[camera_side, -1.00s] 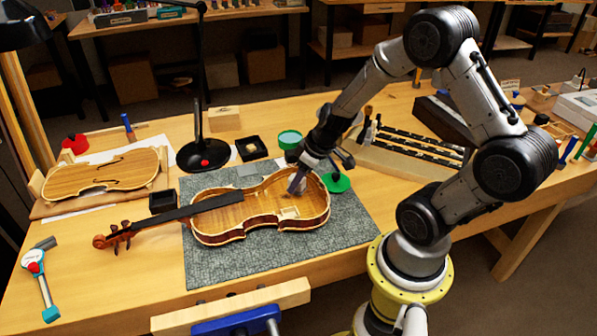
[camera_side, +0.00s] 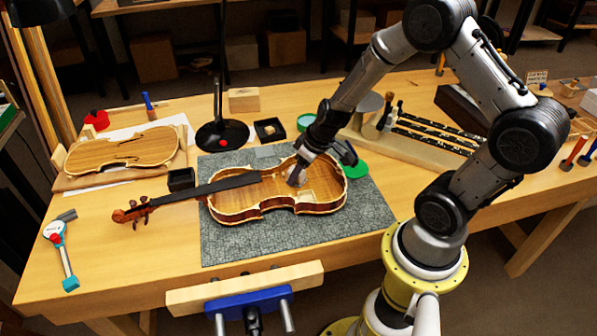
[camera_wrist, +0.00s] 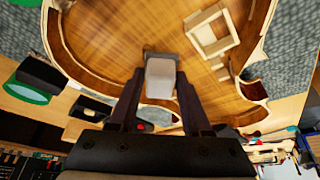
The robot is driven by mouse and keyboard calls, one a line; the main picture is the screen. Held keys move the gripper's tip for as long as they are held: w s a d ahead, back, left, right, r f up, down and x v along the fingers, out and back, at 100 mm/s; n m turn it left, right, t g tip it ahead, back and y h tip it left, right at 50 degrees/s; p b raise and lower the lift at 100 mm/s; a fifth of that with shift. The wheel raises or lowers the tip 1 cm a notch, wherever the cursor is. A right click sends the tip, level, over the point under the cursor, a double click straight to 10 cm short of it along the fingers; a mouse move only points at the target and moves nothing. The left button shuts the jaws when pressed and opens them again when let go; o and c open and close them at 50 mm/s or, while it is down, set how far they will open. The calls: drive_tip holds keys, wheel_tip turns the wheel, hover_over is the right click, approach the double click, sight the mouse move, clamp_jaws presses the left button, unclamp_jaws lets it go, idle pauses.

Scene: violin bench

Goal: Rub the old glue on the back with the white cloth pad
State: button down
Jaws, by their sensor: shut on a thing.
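The open violin body (camera_side: 240,205) lies on the grey mat with its top off and its inside facing up, neck to the left. My gripper (camera_side: 298,176) reaches down into the right part of the body. In the wrist view my gripper (camera_wrist: 160,100) is shut on the white cloth pad (camera_wrist: 160,78), held over the bare wood of the back (camera_wrist: 110,35). I cannot tell whether the pad touches the wood. A pale square outline (camera_wrist: 212,33), which looks like the old glue, lies right of and beyond the pad. The pad is mostly hidden in the side view.
The violin's ribs stand up as a rim around the back. The loose top plate (camera_side: 125,152) lies on a board at left. A black lamp base (camera_side: 222,135), small black box (camera_side: 269,129) and green lid (camera_side: 355,170) are close by. The mat (camera_side: 225,250) is clear in front.

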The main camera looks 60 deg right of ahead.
sight(311, 177)
drive_tip(key=shift+s+d, duration=1.7)
drive_tip(key=shift+s, duration=0.1)
wheel_tip(311, 177, up, 8)
drive_tip(key=shift+r, duration=0.1)
